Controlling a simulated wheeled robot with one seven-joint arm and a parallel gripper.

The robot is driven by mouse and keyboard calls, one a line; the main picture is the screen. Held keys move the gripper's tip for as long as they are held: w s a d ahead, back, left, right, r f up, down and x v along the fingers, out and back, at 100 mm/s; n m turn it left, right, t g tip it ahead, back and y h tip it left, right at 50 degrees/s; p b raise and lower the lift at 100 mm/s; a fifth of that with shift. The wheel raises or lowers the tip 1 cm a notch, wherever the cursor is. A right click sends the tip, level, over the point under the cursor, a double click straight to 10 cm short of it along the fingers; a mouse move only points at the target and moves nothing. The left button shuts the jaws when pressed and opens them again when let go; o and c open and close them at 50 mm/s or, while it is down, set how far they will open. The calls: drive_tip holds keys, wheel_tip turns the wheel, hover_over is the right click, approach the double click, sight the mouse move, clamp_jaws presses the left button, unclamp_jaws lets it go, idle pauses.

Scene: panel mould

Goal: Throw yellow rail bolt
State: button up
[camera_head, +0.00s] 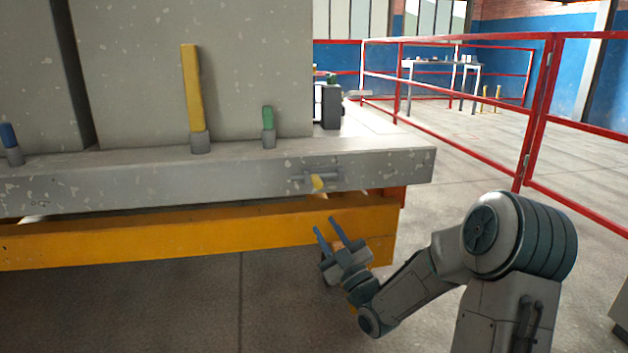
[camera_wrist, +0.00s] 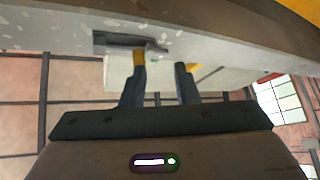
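The yellow rail bolt (camera_head: 318,183) sits on a grey barrel on the front face of the grey mould rail (camera_head: 230,182), near its right end. In the wrist view the yellow bolt handle (camera_wrist: 139,59) shows at the tip of the left finger, below a dark recess in the rail. My gripper (camera_head: 326,224) is just below the bolt in the head view, fingers pointing up towards the rail. Its two fingers (camera_wrist: 161,66) stand apart with nothing between them. I cannot tell whether the left fingertip touches the handle.
A tall yellow bar (camera_head: 193,90), a green peg (camera_head: 268,120) and a blue peg (camera_head: 9,138) stand on the rail before the grey panel. A yellow beam (camera_head: 170,235) runs below. A red fence (camera_head: 455,110) stands at the right, with open floor before it.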

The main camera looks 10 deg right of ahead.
sight(314, 178)
drive_tip(key=w+r+p, duration=0.2)
drive_tip(key=r, duration=0.1)
drive_tip(key=w+a+r+t+p, duration=0.1)
drive_tip(key=w+r+p, duration=0.1)
drive_tip(key=r+p, duration=0.1)
drive_tip(key=w+r+t+p, duration=0.1)
drive_tip(key=w+r+p, duration=0.2)
drive_tip(key=r, duration=0.1)
drive_tip(key=shift+a, duration=0.15)
drive_tip(key=shift+w+a+r+p, duration=0.2)
drive_tip(key=shift+w+r+p, duration=0.15)
drive_tip(key=shift+w+p, duration=0.2)
clamp_jaws()
